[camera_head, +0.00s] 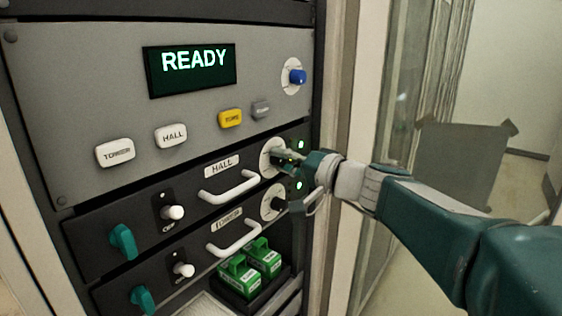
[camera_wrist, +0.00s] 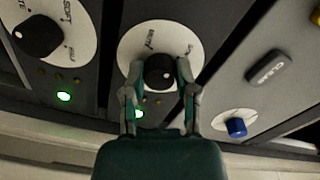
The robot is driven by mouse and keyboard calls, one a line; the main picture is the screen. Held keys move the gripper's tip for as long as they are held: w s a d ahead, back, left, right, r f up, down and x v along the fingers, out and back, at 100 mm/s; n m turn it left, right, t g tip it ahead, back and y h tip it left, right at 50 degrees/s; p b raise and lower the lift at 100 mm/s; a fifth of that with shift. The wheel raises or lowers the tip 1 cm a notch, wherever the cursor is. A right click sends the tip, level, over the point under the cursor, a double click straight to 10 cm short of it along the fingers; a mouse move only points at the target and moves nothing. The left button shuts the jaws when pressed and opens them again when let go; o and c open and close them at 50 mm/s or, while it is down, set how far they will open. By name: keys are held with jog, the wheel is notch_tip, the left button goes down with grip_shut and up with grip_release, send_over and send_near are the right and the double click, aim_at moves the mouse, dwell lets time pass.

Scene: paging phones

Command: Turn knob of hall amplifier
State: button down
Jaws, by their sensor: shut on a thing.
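The hall amplifier (camera_head: 140,222) is the upper of two dark panels in the rack, with a "HALL" label. Its knob is hidden behind my gripper in the head view; in the wrist view the black hall knob (camera_wrist: 159,72) sits on a white round dial (camera_wrist: 137,45). My gripper (camera_head: 285,160) reaches in from the right and is shut on the hall knob. In the wrist view its two fingers (camera_wrist: 160,80) are at either side of the knob.
The tower amplifier knob (camera_head: 277,204) is just below my gripper. White handles (camera_head: 231,190), white toggle switches (camera_head: 172,212) and teal latches (camera_head: 123,242) stick out at the left. A "READY" display (camera_head: 190,70) and a blue knob (camera_head: 297,77) are above. Green batteries (camera_head: 262,258) sit below.

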jog(key=m, duration=0.5)
jog(key=shift+w+d+f+m, duration=0.1)
jog(key=shift+d+f+m, duration=0.05)
jog(key=shift+m, duration=0.15)
jog(key=m, duration=0.5)
jog(key=shift+f, duration=0.1)
jog(key=m, duration=0.5)
jog(key=shift+f+m+y, duration=0.15)
jog(key=shift+m+y, duration=0.15)
jog(key=m, duration=0.5)
jog(key=shift+m+g, duration=0.3)
jog(key=shift+m, duration=0.1)
jog(key=shift+c, duration=2.4)
grip_release()
jog(key=shift+o, duration=0.4)
